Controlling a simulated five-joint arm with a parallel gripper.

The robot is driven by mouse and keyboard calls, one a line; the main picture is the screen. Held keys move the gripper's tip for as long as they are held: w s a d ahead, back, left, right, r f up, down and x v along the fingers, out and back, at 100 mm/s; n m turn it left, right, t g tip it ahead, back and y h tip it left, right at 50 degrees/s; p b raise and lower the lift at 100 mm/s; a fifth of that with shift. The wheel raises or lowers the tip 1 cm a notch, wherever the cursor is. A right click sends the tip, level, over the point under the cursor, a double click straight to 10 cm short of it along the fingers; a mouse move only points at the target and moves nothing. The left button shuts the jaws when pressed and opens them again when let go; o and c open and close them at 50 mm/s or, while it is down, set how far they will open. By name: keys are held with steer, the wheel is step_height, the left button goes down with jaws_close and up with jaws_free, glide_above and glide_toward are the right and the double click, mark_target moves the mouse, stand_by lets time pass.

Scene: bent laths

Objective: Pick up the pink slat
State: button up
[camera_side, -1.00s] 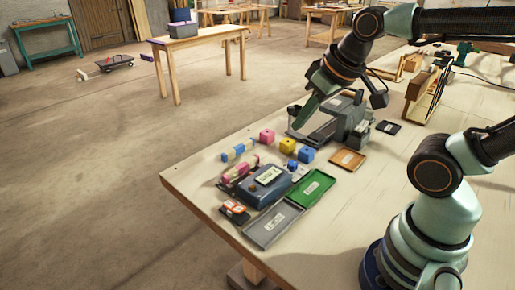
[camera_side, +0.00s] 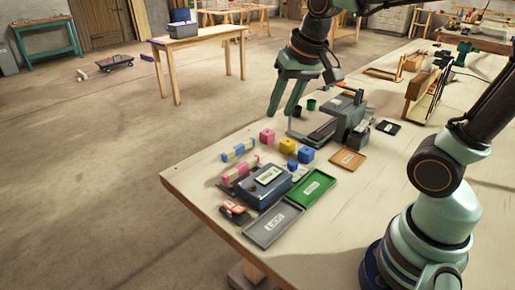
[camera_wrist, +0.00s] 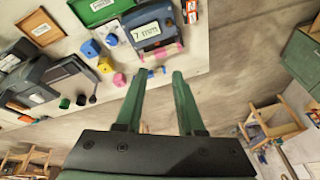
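The pink slat (camera_side: 240,171) has pink ends and a pale yellow middle. It lies beside the dark blue labelled device at the left of the workbench. In the wrist view the pink slat (camera_wrist: 168,51) shows along the device's lower edge, just above my fingertips in the picture. My gripper (camera_side: 281,112) is open and empty, with its two green fingers well apart. It hangs above the bench, beyond the pink cube and away from the slat. In the wrist view my gripper (camera_wrist: 159,74) shows nothing held between the fingers.
A blue-and-yellow slat (camera_side: 238,150) lies close to the pink one. The dark blue device (camera_side: 263,186) stands beside it. Pink (camera_side: 267,137), yellow (camera_side: 287,146) and blue (camera_side: 306,155) cubes lie nearby. A green tray (camera_side: 312,187) and grey tray (camera_side: 273,225) are in front.

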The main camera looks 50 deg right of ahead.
steer(key=w+f+m+g, duration=0.2)
steer(key=w+f+m, duration=0.1)
steer(key=w+m, duration=0.4)
steer(key=m+g, duration=0.2)
steer(key=m, duration=0.4)
glide_above(241, 165)
step_height(241, 165, down, 9)
step_height(241, 165, down, 12)
jaws_close()
